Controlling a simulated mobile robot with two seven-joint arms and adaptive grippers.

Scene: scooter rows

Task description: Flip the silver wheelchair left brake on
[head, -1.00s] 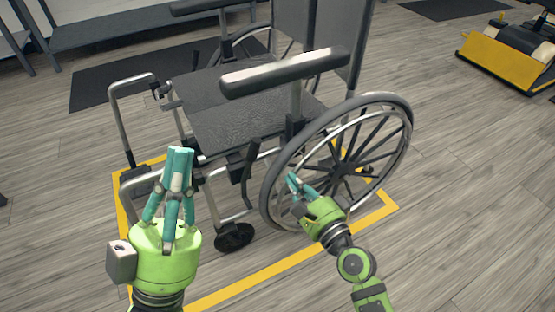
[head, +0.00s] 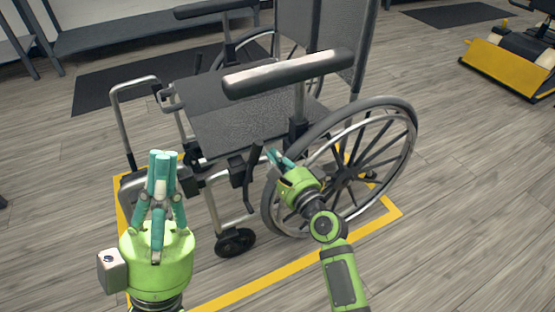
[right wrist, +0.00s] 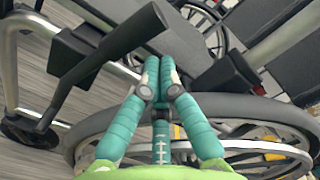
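The silver wheelchair (head: 240,115) stands with its near large wheel (head: 375,145) towards me. A dark brake lever (head: 252,172) stands upright just in front of that wheel, below the armrest. In the right wrist view the dark lever (right wrist: 105,60) runs diagonally, left of the fingers. My right gripper (head: 271,152) is beside the lever, on its wheel side, with its fingers together and nothing seen between them. Its fingertips (right wrist: 162,65) come close to the lever; whether they touch it I cannot tell. My left gripper (head: 162,156) is shut and empty, in front of the near front frame.
The near armrest (head: 288,73) overhangs the lever area. A small front caster (head: 235,242) is below. Yellow tape (head: 265,280) outlines the floor around the chair. A yellow-fronted machine (head: 505,65) stands far right. The floor at right is clear.

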